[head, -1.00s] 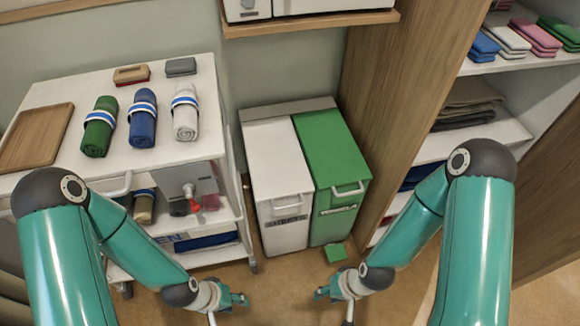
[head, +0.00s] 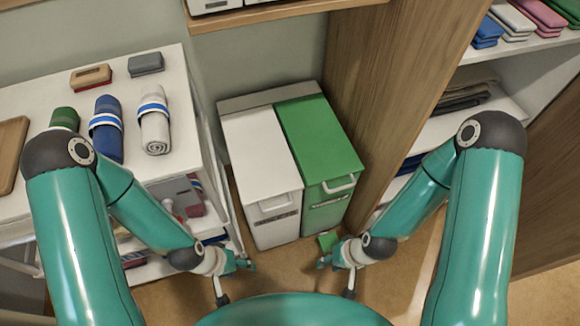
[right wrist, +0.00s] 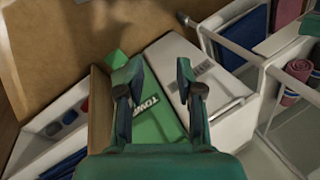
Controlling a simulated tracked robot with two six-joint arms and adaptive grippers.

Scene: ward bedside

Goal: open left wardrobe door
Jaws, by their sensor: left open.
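The wardrobe (head: 395,75) stands at the right in the head view, with a tall wooden panel on its left side and its shelves showing. I cannot tell whether this panel is the left door or the side wall. A darker wooden panel (head: 548,190) at the right edge looks like a door standing open. My right gripper (head: 328,258) is low over the floor, left of the wardrobe and apart from it; in the right wrist view its fingers (right wrist: 157,78) are spread and empty. My left gripper (head: 245,263) is open and empty in front of the bins.
A white bin (head: 255,150) and a green bin (head: 318,145) stand left of the wardrobe. A white cart (head: 30,90) with rolled towels is at the left. Folded cloths (head: 535,18) lie on the wardrobe shelves. A small green piece (head: 328,240) lies on the floor near my right gripper.

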